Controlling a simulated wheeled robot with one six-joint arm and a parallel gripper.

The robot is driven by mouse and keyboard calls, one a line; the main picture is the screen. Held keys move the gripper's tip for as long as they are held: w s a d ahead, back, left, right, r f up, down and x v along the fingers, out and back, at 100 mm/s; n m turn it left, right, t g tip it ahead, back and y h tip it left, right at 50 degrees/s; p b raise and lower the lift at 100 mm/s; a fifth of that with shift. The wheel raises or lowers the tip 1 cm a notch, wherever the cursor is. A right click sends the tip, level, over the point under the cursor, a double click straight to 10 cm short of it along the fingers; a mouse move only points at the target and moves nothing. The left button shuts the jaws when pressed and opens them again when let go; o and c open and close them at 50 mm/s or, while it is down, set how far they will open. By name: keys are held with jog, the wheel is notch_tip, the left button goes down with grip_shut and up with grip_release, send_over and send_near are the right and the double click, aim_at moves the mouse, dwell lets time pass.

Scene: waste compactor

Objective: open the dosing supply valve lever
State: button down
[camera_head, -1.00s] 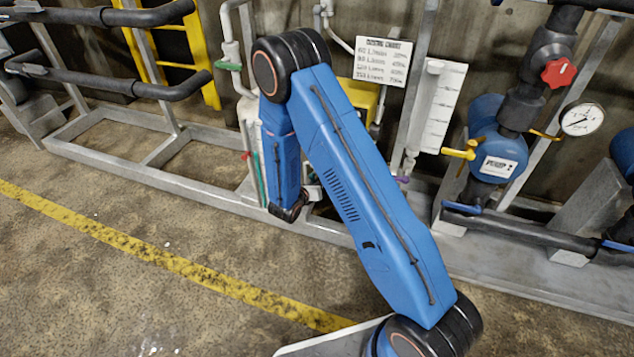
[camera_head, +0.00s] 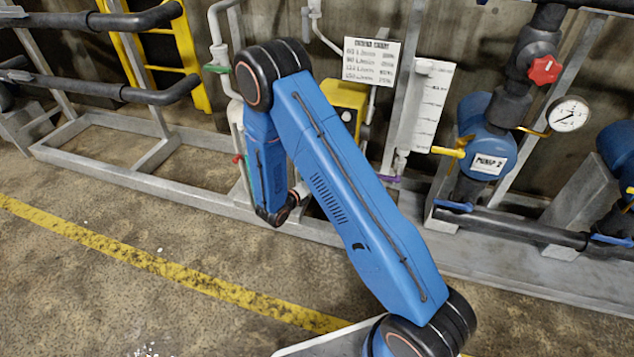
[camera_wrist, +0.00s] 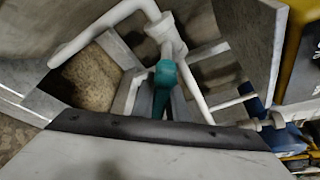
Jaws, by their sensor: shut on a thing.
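A teal lever handle (camera_wrist: 165,75) stands at the centre of the wrist view, just below a white pipe fitting (camera_wrist: 166,32). My gripper (camera_wrist: 161,100) is around the teal handle and shut on it; its dark-edged body fills the bottom of that view and hides the handle's lower part. Which way the lever is turned is hard to tell. In the head view my gripper is hidden behind my blue arm, near the white pipework. A green lever (camera_head: 217,69) sits higher on that pipework, and a small red handle (camera_head: 238,158) lower down.
A grey floor frame (camera_head: 190,190) runs along the wall. Right of my arm are a yellow box (camera_head: 346,100), a white scale panel (camera_head: 432,105), a blue pump (camera_head: 487,140) with a red knob (camera_head: 545,69), and a gauge (camera_head: 569,114). The floor in front is clear.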

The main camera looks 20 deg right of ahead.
dwell(0.3)
jog(key=c, duration=1.7)
grip_release()
jog(key=shift+c, duration=0.2)
jog(key=shift+a+f, duration=0.1)
